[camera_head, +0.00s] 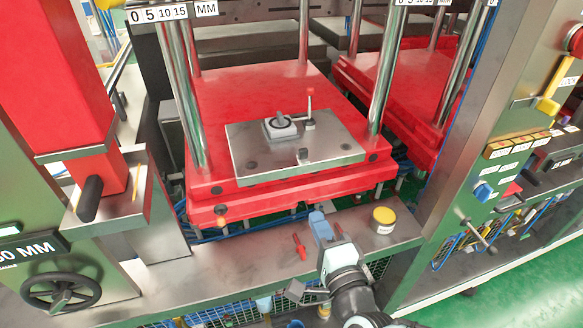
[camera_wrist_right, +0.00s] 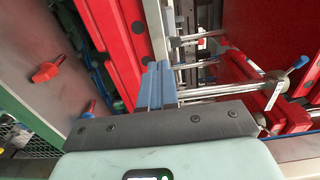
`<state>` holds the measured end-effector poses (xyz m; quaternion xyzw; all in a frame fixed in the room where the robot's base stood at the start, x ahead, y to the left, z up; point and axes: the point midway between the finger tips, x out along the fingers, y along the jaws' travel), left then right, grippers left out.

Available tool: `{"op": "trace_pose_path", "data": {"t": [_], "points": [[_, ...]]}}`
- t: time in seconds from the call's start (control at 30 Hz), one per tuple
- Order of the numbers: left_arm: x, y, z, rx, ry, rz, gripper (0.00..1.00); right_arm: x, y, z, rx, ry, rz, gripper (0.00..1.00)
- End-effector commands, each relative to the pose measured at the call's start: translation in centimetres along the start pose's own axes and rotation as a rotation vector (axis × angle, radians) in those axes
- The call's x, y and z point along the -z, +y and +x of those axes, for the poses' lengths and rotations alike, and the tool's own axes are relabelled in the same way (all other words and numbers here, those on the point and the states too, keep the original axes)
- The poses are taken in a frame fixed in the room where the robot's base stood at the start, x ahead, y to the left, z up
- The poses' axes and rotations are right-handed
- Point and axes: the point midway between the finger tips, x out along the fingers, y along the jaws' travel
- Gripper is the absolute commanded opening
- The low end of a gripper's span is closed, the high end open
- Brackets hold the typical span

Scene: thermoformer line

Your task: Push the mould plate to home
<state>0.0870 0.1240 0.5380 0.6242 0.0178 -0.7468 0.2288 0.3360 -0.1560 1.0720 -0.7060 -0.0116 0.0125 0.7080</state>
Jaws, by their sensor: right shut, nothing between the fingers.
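The mould plate (camera_head: 245,152) is a flat grey metal plate lying on the red platen (camera_head: 225,95) between the upright steel columns. It carries a round-based fitting (camera_head: 281,126), a thin upright lever with a red tip (camera_head: 309,105) and a small dark block near its front edge. My right gripper (camera_head: 319,222) is in front of the platen, above the steel ledge, apart from the plate. Its blue fingers are closed together with nothing between them; they also show in the wrist view (camera_wrist_right: 156,85). I cannot make out the plate surely in the wrist view. My left gripper is not in view.
The steel ledge (camera_head: 240,262) in front holds a yellow-topped round tin (camera_head: 383,216) and small red pieces (camera_head: 300,247). Steel columns (camera_head: 385,70) stand at the platen's corners. A second red platen (camera_head: 410,85) is behind right. A handwheel (camera_head: 62,290) sits at lower left.

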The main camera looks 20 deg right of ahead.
Motion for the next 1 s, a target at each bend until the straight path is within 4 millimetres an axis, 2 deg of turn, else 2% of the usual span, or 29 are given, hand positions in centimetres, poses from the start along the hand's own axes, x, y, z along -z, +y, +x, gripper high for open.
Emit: {"op": "trace_pose_path", "data": {"t": [0.17,0.5,0.7,0.83,1.0], "points": [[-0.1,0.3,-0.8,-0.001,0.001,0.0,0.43,0.0,-0.1,1.9,-0.002,0.0,-0.001,0.0],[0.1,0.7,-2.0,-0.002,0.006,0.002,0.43,0.0,0.0,9.1,-0.003,0.001,-0.004,0.0],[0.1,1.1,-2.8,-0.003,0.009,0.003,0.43,0.0,-0.1,12.3,-0.002,0.0,-0.004,0.0],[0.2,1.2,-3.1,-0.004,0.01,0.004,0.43,0.0,-0.1,13.4,-0.001,0.0,-0.003,0.0],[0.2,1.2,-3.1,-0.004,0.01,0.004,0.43,0.0,0.0,13.9,-0.001,0.0,-0.002,0.0]]}}
